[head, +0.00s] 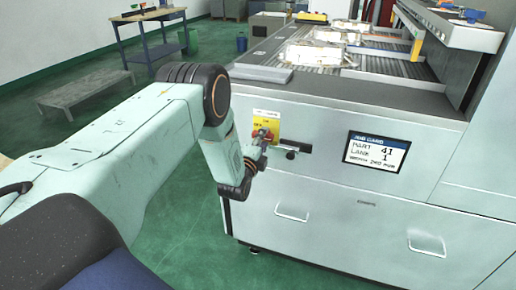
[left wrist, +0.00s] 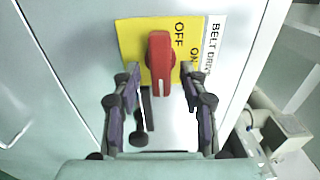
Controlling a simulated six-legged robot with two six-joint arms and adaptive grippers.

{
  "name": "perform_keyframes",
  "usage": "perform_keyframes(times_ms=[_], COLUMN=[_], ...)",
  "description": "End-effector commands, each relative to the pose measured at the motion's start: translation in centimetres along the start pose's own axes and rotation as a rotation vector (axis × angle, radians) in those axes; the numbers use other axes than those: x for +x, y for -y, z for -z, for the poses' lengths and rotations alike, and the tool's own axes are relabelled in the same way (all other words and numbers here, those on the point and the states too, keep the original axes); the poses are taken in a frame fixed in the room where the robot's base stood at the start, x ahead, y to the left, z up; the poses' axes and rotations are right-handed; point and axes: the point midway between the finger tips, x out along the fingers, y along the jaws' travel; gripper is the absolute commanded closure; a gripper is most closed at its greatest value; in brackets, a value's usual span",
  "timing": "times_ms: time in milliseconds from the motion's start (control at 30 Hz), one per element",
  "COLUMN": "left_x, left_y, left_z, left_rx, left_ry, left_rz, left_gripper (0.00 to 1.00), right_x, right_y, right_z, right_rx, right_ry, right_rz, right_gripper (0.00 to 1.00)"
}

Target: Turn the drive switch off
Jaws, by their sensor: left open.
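The drive switch is a red knob (left wrist: 160,60) on a yellow plate (left wrist: 131,42) marked OFF and ON, beside a white label that reads BELT and a partly cut-off word. In the left wrist view the knob's long handle runs up and down the picture; I cannot tell which mark it points to. In the head view the yellow plate (head: 268,117) is on the machine's front, and the knob is partly covered. My left gripper (left wrist: 161,80) is open, with one finger on each side of the knob's lower part; contact is unclear. My right gripper is not in view.
A black handle (head: 292,154) sticks out just right of the switch. A job card screen (head: 376,151) and drawers with handles (head: 292,213) are on the same cabinet front (head: 330,190). Castings (head: 316,54) lie on the belt above. Green floor lies left, with a low grey bench (head: 88,86).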

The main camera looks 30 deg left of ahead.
Motion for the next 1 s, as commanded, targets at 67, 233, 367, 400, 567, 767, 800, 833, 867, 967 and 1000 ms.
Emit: perform_keyframes(times_ms=[67, 233, 367, 400, 567, 767, 800, 833, 867, 967, 1000], left_x=[-0.8, -3.5, -5.7, -6.4, -9.1, -11.1, -11.3, -11.4, -11.5, -11.6, -11.6], left_y=[0.0, -0.1, -0.1, -0.1, -0.1, -0.1, -0.1, 0.0, 0.0, 0.0, 0.0], left_z=[0.0, -0.1, 0.0, 0.0, -0.1, 0.0, 0.0, 0.0, 0.0, 0.0, 0.0], left_rx=[0.0, -0.002, -0.001, -0.001, -0.002, 0.0, 0.0, 0.0, 0.0, 0.0, 0.0], left_ry=[0.001, 0.002, 0.0, 0.0, 0.001, -0.001, -0.001, -0.001, -0.001, -0.001, -0.001], left_rz=[-0.001, -0.005, -0.003, -0.004, -0.003, -0.002, -0.002, -0.001, 0.0, 0.0, 0.0], left_gripper=[0.57, 0.57, 0.57, 0.57, 0.57, 0.57, 0.57, 0.57, 0.57, 0.57, 0.57], right_x=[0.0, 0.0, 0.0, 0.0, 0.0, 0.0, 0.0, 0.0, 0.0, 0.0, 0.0], right_y=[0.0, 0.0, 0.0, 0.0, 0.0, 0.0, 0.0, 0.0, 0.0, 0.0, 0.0], right_z=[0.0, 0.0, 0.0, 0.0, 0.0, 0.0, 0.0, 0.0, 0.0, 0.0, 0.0], right_rx=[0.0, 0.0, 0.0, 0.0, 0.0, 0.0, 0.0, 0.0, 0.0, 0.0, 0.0], right_ry=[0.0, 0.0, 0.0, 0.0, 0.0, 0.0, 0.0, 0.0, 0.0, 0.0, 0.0], right_rz=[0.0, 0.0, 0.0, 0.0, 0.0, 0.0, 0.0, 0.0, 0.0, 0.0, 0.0], right_gripper=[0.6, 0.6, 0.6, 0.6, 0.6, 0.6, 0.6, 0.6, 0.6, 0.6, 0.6])
